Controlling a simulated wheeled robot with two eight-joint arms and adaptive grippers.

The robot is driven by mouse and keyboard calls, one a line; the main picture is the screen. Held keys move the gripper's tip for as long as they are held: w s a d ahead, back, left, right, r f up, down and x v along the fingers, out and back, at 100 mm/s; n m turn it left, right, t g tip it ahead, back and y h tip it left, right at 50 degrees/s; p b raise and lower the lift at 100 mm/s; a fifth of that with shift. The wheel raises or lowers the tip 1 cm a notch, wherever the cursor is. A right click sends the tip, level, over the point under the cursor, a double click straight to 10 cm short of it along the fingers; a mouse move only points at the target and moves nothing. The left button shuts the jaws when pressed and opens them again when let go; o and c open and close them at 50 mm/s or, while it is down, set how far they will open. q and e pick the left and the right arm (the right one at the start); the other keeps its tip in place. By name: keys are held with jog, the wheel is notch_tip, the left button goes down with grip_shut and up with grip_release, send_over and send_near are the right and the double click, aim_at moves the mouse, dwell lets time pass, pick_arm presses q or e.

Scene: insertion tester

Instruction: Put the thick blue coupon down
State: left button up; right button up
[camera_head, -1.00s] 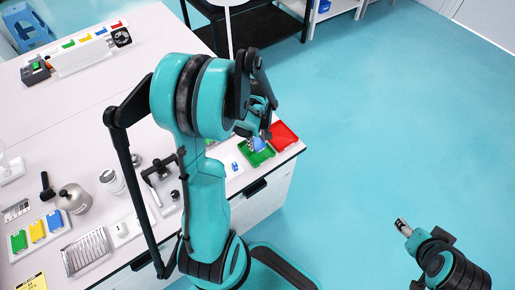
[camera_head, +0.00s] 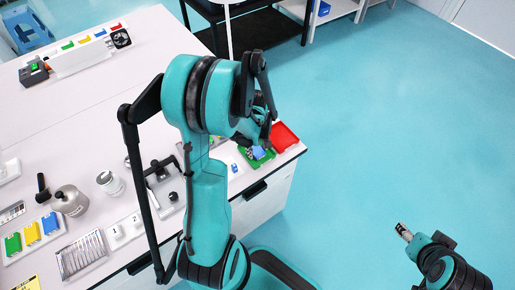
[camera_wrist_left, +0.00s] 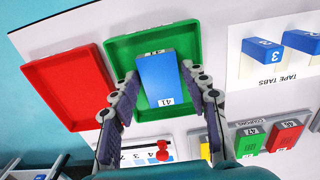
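The thick blue coupon (camera_wrist_left: 157,82), with a label reading 41 at its near end, is over the floor of the green tray (camera_wrist_left: 192,50) in the left wrist view. It seems to rest in the tray. In the head view the coupon (camera_head: 258,152) shows in the green tray (camera_head: 243,151) at the table corner. My left gripper (camera_wrist_left: 160,82) has one finger on each side of the coupon, with a small gap on both sides, so it looks open. My right gripper (camera_head: 403,231) is over the floor at lower right, far from the table; its fingers are too small to read.
A red tray (camera_wrist_left: 62,82) stands left of the green one, by the table edge. Blue tape tabs (camera_wrist_left: 262,50) lie on a white board at right. Green (camera_wrist_left: 249,140) and red (camera_wrist_left: 285,136) coupons sit in a rack nearer. A red-knobbed thing (camera_wrist_left: 162,152) is near the gripper.

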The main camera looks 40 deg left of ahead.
aim_at(257, 151)
pick_arm(q)
jog(key=shift+r, duration=0.15)
jog(key=shift+r+p, duration=0.35)
notch_tip(257, 151, up, 11)
jog(key=p, duration=0.4)
jog(key=s+d+r+m+t, duration=0.3)
jog(key=d+r+m, duration=0.2)
jog(key=d+m, duration=0.2)
jog(key=s+d+r+m+t, duration=0.3)
jog(key=d+r+m, duration=0.3)
jog(key=d, duration=0.4)
jog(key=shift+m+t, duration=0.6)
jog(key=shift+m, duration=0.3)
jog(key=shift+f, duration=0.1)
notch_tip(257, 151, down, 2)
jog(key=shift+f+b, duration=0.1)
jog(key=shift+b, duration=1)
